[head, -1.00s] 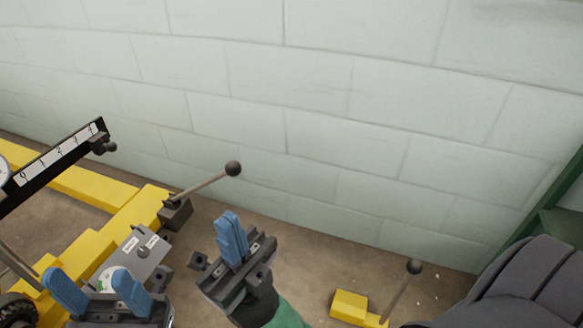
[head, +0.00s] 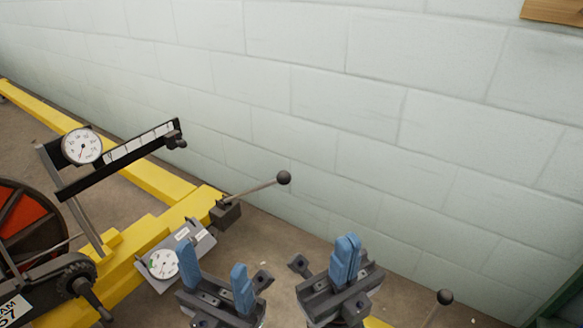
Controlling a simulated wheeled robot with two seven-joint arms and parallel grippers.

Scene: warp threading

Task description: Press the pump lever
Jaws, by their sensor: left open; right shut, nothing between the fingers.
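Two ball-ended levers are in the head view. One lever (head: 255,190) slants up to the right from a dark block on the yellow frame and ends in a dark ball. The other lever (head: 445,297) stands at the bottom right, its lower part cut off by the picture edge. I cannot tell which is the pump lever. My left gripper (head: 215,275) is open and empty, with blue fingers apart, beside the grey gauge panel. My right gripper (head: 346,259) is shut and empty, between the two levers in the picture. Neither gripper appears to touch a lever.
The yellow frame (head: 150,180) carries a round gauge (head: 82,146), a black scale bar (head: 120,160) and a grey panel (head: 205,243) with a dial. A red wheel (head: 22,222) is at the left. A pale block wall (head: 400,130) stands behind.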

